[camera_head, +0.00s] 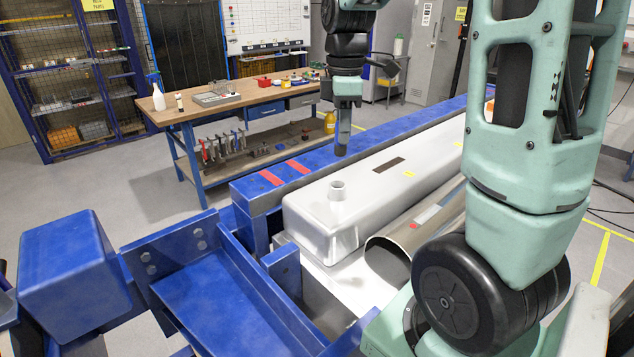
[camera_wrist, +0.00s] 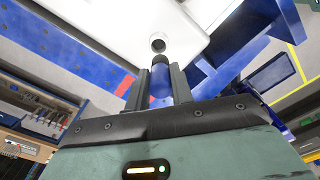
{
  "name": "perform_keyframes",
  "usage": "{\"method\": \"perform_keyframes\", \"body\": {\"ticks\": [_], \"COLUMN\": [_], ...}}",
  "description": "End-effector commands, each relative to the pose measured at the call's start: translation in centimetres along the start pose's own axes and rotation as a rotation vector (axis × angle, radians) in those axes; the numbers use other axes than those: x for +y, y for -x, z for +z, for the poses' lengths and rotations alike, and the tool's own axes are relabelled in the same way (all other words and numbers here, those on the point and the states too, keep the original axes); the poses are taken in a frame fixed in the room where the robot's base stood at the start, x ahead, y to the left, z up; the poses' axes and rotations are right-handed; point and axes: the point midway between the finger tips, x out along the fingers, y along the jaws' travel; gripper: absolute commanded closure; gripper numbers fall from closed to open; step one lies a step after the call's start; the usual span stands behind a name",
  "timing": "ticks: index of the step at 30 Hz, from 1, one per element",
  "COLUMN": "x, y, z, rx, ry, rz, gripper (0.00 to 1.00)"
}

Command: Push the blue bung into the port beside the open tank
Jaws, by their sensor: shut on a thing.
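The blue bung (camera_wrist: 160,83) is held between the two fingers of my gripper (camera_wrist: 161,82) in the wrist view; its far end is dark. In the head view my gripper (camera_head: 342,138) points down above the white housing (camera_head: 310,215), a little behind and above the port. I cannot make out the bung clearly there. The port (camera_head: 337,189) is a short round upright collar on the housing's top near its left end. In the wrist view the port (camera_wrist: 158,44) shows an open hole just beyond the bung, apart from it. I cannot tell which part is the open tank.
A metal tube (camera_head: 400,243) with an open end lies right of the housing. A blue beam (camera_head: 300,172) with red marks runs along the housing's far side. A blue frame (camera_head: 205,275) stands in front at left. A workbench (camera_head: 230,105) with tools is behind.

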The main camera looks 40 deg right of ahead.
Motion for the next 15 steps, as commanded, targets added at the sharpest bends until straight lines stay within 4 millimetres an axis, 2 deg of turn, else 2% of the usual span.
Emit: {"method": "perform_keyframes", "body": {"ticks": [4, 9, 15], "x": [-0.1, -0.1, 0.0], "y": [-1.2, -4.3, -6.5], "z": [0.0, 0.0, 0.0], "rx": [-0.001, -0.002, -0.001], "ry": [-0.001, -0.001, 0.000], "rz": [-0.004, -0.006, -0.003], "gripper": [1.00, 1.00, 1.00]}}
